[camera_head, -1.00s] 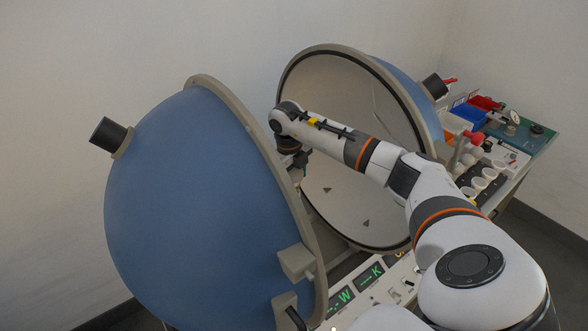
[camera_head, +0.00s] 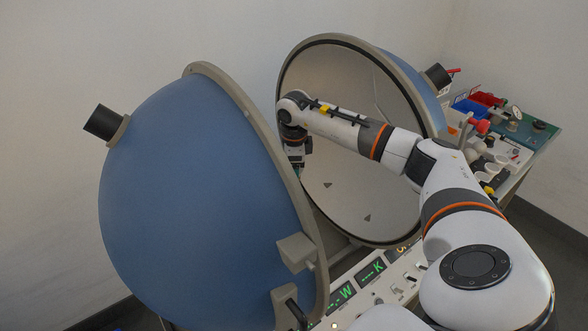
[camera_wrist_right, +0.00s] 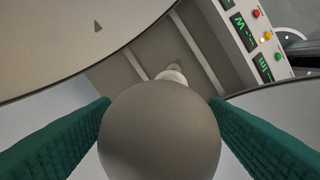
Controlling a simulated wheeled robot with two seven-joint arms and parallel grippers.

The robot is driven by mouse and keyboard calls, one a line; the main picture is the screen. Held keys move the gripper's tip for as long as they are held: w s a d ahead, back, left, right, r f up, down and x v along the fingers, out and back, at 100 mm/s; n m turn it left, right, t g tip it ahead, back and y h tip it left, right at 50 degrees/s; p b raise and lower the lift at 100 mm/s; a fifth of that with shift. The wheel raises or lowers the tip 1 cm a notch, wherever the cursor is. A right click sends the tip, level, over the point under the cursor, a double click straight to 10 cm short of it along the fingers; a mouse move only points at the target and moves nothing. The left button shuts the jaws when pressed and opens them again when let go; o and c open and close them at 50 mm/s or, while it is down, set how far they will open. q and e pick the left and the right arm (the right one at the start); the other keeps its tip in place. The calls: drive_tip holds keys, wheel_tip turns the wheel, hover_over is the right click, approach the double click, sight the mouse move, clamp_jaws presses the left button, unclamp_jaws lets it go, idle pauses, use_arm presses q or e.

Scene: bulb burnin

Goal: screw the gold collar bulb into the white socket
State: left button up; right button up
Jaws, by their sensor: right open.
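A round grey bulb (camera_wrist_right: 158,135) fills the middle of the right wrist view, between the two green finger pads of my right gripper (camera_wrist_right: 160,103). The jaws are open, and the pads stand at both sides of the globe. Just beyond the globe is part of a white round piece (camera_wrist_right: 172,76), perhaps the white socket. The globe hides the bulb's collar, so I cannot tell its colour or whether it is in the socket. In the head view my right gripper (camera_head: 297,158) points down between the two hemispheres; its tips are hidden. My left gripper is not in view.
The blue left hemisphere (camera_head: 190,200) and the pale-lined right hemisphere (camera_head: 345,130) stand close on both sides of my right arm. A console with green displays (camera_head: 370,270) lies in front. Coloured bins (camera_head: 470,108) and several white cups are at the right.

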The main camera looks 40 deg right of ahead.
drive_tip(key=n, duration=0.3)
drive_tip(key=shift+f+b, duration=0.1)
drive_tip(key=shift+b, duration=0.25)
drive_tip(key=n+y, duration=0.1)
drive_tip(key=n, duration=0.3)
drive_tip(key=shift+w+n+b, duration=0.1)
drive_tip(key=shift+n+b, duration=0.2)
drive_tip(key=shift+b, duration=0.1)
drive_tip(key=n+b, duration=0.1)
drive_tip(key=n, duration=0.5)
drive_tip(key=shift+y, duration=0.4)
